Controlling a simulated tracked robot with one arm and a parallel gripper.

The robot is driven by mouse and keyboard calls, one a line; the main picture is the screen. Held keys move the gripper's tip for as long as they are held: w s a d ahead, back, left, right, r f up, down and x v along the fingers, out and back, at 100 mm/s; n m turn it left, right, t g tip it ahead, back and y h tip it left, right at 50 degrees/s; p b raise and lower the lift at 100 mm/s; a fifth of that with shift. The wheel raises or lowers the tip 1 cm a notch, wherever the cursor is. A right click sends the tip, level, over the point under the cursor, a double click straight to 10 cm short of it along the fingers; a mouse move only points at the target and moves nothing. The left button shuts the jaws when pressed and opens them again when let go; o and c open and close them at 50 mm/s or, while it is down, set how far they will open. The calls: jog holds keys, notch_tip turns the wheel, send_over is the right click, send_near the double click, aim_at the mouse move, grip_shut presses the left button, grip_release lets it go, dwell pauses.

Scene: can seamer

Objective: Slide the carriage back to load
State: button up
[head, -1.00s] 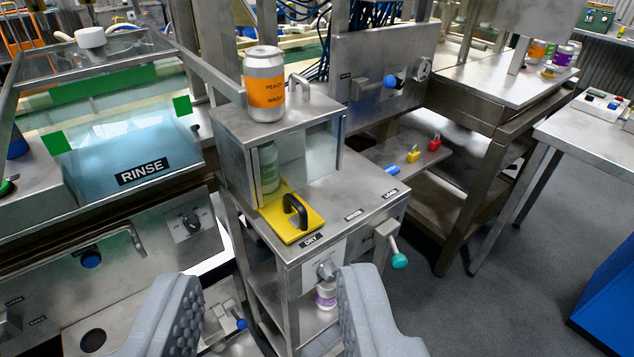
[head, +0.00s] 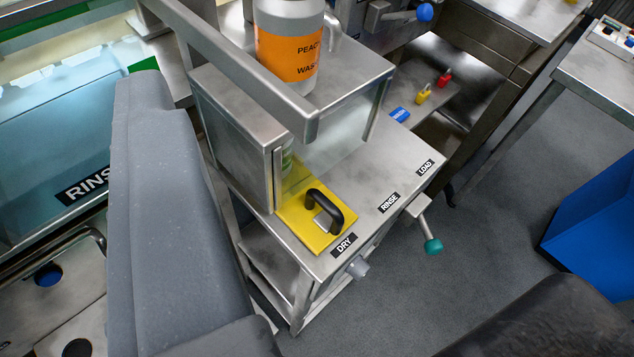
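The carriage is a yellow plate (head: 296,226) with a black arched handle (head: 325,207), on the steel bench top (head: 375,180). It stands beside the DRY label (head: 344,246); the RINSE label (head: 389,203) and LOAD label (head: 425,167) lie farther right along the front edge. Its rear reaches the clear-fronted housing (head: 235,150), where a small part of a green can (head: 287,158) shows. My gripper (head: 345,195) is open wide and empty. Its left finger is large at the left, its right finger is at the lower right, and the handle appears between them. I see no contact with the handle.
A teal-knobbed lever (head: 432,246) and a grey knob (head: 358,267) stick out in front. The bench top toward LOAD is clear.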

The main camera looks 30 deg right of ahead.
notch_tip(320, 180, up, 19)
jog(key=w+m+p, duration=0.1)
jog(key=m+p, duration=0.1)
jog(key=p, duration=1.8)
jog(key=m+g+y+p, duration=0.2)
jog(key=m+g+p, duration=0.6)
jog(key=m, duration=1.6)
send_over(337, 208)
jog(key=s+d+b, duration=0.1)
jog(key=s+b, duration=0.1)
notch_tip(337, 208, down, 28)
jog(key=g, duration=0.2)
jog(key=s+d+f+m+g+y, duration=0.1)
jog(key=s+d+f+m+g, duration=0.15)
jog(key=f+m, duration=0.5)
jog(key=shift+n+t, duration=0.35)
jog(key=b+x, duration=0.1)
jog(key=x, duration=1.2)
jog(key=shift+d, duration=0.15)
